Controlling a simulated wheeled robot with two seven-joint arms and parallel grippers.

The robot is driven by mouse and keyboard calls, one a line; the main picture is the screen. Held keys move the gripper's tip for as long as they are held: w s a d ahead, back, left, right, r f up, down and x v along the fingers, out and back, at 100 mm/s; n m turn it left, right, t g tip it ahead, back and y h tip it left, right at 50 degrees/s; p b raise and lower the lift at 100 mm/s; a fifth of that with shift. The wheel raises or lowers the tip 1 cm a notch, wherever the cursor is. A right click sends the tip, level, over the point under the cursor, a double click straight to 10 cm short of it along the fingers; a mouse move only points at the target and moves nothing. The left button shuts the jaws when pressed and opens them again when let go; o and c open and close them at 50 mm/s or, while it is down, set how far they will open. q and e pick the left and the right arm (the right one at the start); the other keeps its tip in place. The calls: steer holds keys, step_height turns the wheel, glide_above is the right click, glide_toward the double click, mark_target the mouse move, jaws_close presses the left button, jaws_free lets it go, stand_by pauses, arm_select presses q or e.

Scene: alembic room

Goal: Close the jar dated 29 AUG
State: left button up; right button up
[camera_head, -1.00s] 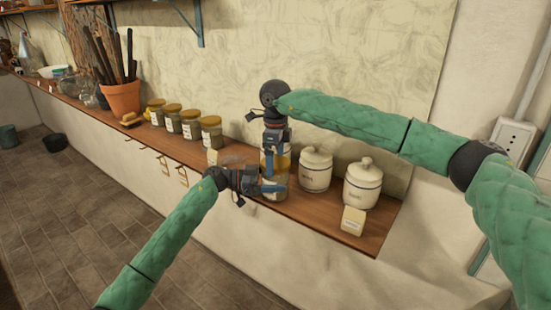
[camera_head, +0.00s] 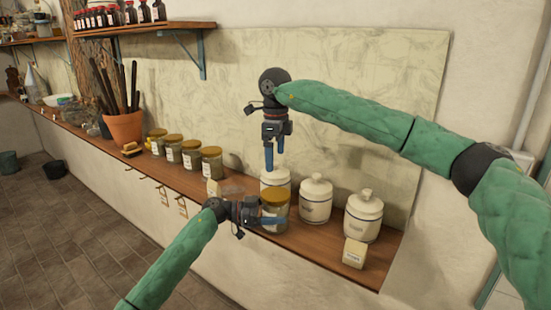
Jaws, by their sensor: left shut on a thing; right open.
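A glass jar (camera_head: 275,226) stands on the wooden ledge, with a golden-yellow lid (camera_head: 275,196) on its top. I cannot tell whether the lid is tight. My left gripper (camera_head: 273,221) comes in from the left and is shut on this jar's body, its blue fingers across the front. My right gripper (camera_head: 275,158) points down, open and empty, above and apart from the lid. The jar's date is not readable. Several similar jars with yellow lids, one of them the jar (camera_head: 212,163), stand further left along the ledge; their labels are too small to read.
White lidded canisters (camera_head: 315,200) stand right of and behind the jar, one behind under my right gripper. A small cream block (camera_head: 354,253) sits at the ledge's front right. A terracotta pot (camera_head: 124,128) with dark sticks stands left. A bottle shelf (camera_head: 150,28) hangs above.

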arm_select(q)
steer(key=o, duration=1.9)
steer(key=a+b, duration=0.2)
steer(key=a, duration=0.4)
steer(key=shift+a+f+b, duration=0.2)
steer(key=shift+b, duration=0.15)
steer(key=shift+a+r, duration=0.1)
steer(key=shift+a, duration=0.6)
steer(key=shift+a, duration=0.15)
